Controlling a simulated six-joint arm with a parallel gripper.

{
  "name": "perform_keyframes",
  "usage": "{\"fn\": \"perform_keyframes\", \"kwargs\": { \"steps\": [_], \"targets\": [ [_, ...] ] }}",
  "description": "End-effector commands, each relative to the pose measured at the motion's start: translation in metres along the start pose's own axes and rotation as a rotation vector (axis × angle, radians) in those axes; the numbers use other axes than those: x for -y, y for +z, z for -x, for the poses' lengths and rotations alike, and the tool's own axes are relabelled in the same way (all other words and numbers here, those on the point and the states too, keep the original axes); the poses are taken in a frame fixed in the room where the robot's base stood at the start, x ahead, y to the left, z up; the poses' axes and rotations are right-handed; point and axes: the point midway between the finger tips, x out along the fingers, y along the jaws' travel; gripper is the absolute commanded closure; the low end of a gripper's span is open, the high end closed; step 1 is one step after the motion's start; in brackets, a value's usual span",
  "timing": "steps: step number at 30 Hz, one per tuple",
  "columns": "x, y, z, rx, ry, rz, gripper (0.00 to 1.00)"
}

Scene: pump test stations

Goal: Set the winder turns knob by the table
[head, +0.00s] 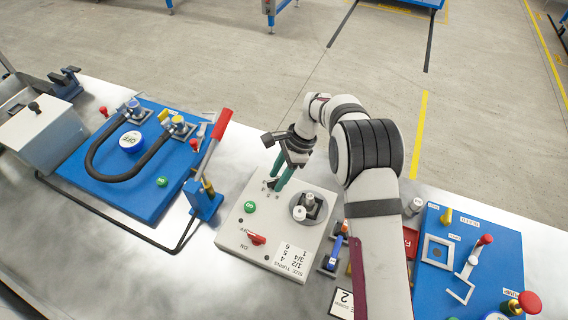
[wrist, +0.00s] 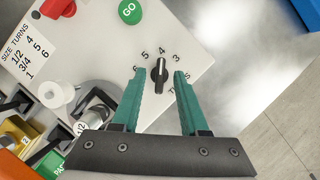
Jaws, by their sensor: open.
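The turns knob (wrist: 158,72) is black with a white pointer line, on the sloped face of the pale winder box (head: 232,236). Numbers 3 to 6 arc around it; the pointer appears to be at 4. My gripper (wrist: 159,76) is open, its teal fingers on either side of the knob, with gaps visible. In the head view my gripper (head: 277,181) is over the box's far end and mostly hides the knob. The size-turns table (wrist: 28,48) reads 1/2 4, 3/4 5, 1 6; it also shows in the head view (head: 293,259).
The box carries a green GO button (head: 250,206), a red switch (head: 256,239) and a white-topped post (head: 299,213). A blue hose station (head: 90,185) with a red-handled lever (head: 222,124) stands left. Another blue station (head: 440,285) lies right.

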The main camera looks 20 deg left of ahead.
Motion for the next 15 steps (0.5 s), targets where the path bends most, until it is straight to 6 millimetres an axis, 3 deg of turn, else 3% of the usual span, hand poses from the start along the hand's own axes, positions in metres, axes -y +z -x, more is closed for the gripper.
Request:
{"fn": "perform_keyframes", "kwargs": {
  "steps": [4, 12, 15],
  "targets": [
    [0.001, -0.001, 0.032, -0.001, -0.005, 0.0, 0.56],
    [0.001, -0.001, 0.115, -0.002, -0.004, -0.001, 0.56],
    [0.001, 0.0, 0.136, -0.001, -0.004, 0.0, 0.56]
  ]
}}
